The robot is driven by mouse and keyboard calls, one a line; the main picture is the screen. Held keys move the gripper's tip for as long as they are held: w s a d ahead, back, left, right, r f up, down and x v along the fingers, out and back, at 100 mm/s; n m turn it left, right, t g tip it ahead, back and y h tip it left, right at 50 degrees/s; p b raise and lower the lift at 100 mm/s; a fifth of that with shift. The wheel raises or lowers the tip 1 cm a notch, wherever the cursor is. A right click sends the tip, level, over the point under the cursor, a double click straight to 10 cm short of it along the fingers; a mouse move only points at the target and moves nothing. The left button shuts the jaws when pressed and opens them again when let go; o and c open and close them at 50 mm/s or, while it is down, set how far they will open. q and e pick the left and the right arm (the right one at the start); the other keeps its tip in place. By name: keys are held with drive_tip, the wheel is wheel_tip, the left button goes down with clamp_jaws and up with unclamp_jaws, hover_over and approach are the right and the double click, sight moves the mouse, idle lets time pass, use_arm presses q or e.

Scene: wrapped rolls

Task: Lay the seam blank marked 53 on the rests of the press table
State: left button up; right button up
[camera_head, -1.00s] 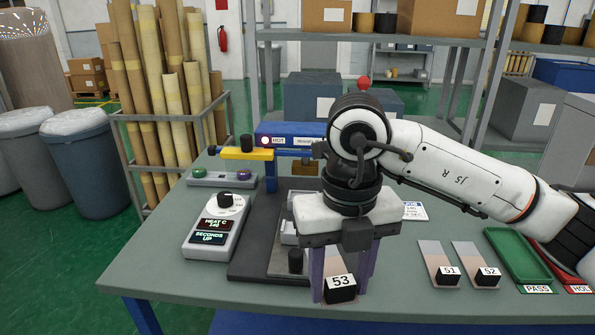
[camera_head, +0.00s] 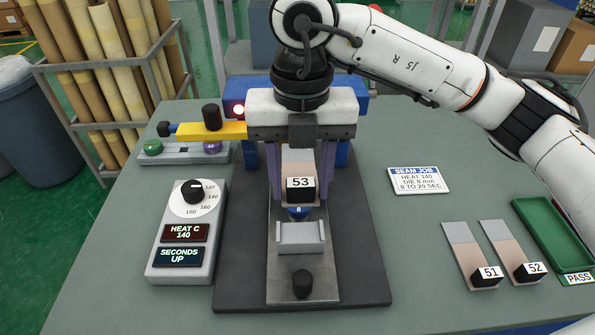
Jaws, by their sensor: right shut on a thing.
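My right gripper (camera_head: 301,196) has purple fingers pointing down and is shut on the seam blank marked 53 (camera_head: 300,188). The blank's black block with its white label faces me, and its pale strip runs back between the fingers. It is over the back part of the press table's steel plate (camera_head: 322,278). A small gap or contact below it cannot be told. A grey rest (camera_head: 300,235) with raised ends stands on the plate nearer me. My left gripper is not in view.
Blanks 51 (camera_head: 468,250) and 52 (camera_head: 510,248) lie at right, beside a green PASS tray (camera_head: 545,235). A job card (camera_head: 419,180) lies behind them. Bench between is clear.

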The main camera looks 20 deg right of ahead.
sight(300, 227)
drive_tip(key=shift+f+b, duration=0.6)
drive_tip(key=shift+b, duration=0.15)
drive_tip(key=shift+f+b, duration=1.65)
drive_tip(key=shift+f, duration=0.3)
drive_tip(key=shift+b, duration=0.3)
drive_tip(key=shift+f+b, duration=1.15)
drive_tip(key=shift+f, duration=0.25)
drive_tip(key=o, duration=1.1)
drive_tip(key=shift+r, duration=0.1)
